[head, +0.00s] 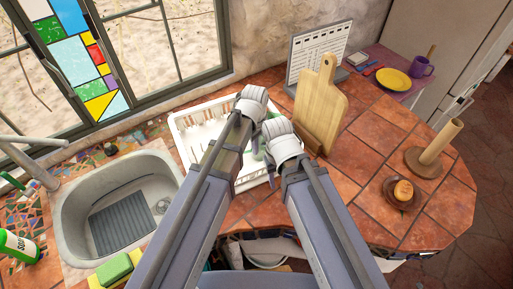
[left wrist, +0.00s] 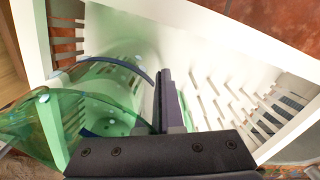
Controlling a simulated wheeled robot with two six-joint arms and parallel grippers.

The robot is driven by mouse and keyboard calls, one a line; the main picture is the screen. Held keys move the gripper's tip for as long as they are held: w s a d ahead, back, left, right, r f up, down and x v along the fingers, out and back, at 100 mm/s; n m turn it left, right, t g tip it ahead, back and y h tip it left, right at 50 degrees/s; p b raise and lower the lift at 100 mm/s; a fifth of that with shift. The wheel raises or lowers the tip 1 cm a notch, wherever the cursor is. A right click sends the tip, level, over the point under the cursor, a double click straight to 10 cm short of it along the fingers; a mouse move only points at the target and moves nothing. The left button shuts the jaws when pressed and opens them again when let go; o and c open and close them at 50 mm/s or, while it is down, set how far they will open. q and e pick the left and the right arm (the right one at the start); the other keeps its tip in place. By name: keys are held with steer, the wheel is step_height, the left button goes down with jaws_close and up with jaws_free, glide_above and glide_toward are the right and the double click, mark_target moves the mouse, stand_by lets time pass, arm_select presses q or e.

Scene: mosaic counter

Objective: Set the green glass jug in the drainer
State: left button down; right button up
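The white drainer (head: 184,134) stands on the tiled counter right of the sink; its slotted walls fill much of the left wrist view (left wrist: 222,60). The green glass jug (left wrist: 95,100) is see-through and tilted, inside and over the drainer's left side in that view; only a green trace shows in the head view, between my wrists. My left gripper (left wrist: 168,100) has its dark fingers close together at the jug's edge, seemingly with the glass wall between them. In the head view my left wrist is over the drainer. My right wrist (head: 282,142) is at its right side, fingers hidden.
The sink (head: 118,200) is left of the drainer. A wooden holder (head: 436,145) and a small brown dish (head: 402,192) are farther right. A green sponge (head: 115,268) lies at the front.

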arm_select(q)
steer(key=c, duration=1.1)
jaws_free()
arm_select(e)
steer(key=shift+f, duration=0.1)
arm_select(q)
steer(key=shift+r, duration=0.1)
step_height(320, 180, up, 12)
steer(key=p, duration=1.2)
steer(key=shift+a, duration=0.1)
arm_select(e)
step_height(320, 180, up, 12)
steer(key=shift+r, duration=0.2)
